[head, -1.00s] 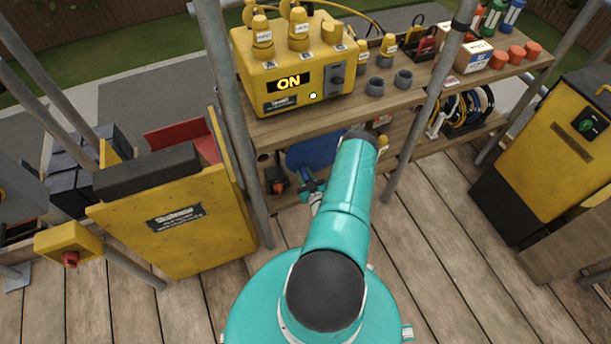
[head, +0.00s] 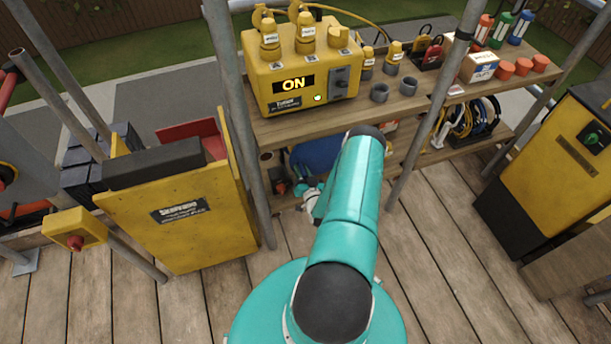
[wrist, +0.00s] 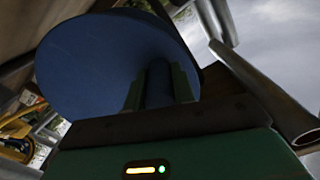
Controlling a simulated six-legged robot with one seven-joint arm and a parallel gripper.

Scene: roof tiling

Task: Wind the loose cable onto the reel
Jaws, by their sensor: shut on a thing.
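The blue reel (head: 316,152) is under the bench in the head view, partly hidden by my arm. In the wrist view its round blue flange (wrist: 90,60) fills the upper left. My gripper (wrist: 158,88) is shut on a dark upright post, seemingly the reel's handle (wrist: 158,82), with a green jaw on each side. In the head view the gripper (head: 311,197) is small, low in front of the reel. I cannot make out the loose cable or any cable wound on the reel.
A yellow power box (head: 300,75) reading ON, with plugs, stands on the wooden bench (head: 410,108). Coiled cables (head: 472,118) lie on the lower shelf. Scaffold poles (head: 232,120) rise at the bench front. A yellow panel (head: 180,220) stands left, a yellow cabinet (head: 560,165) right.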

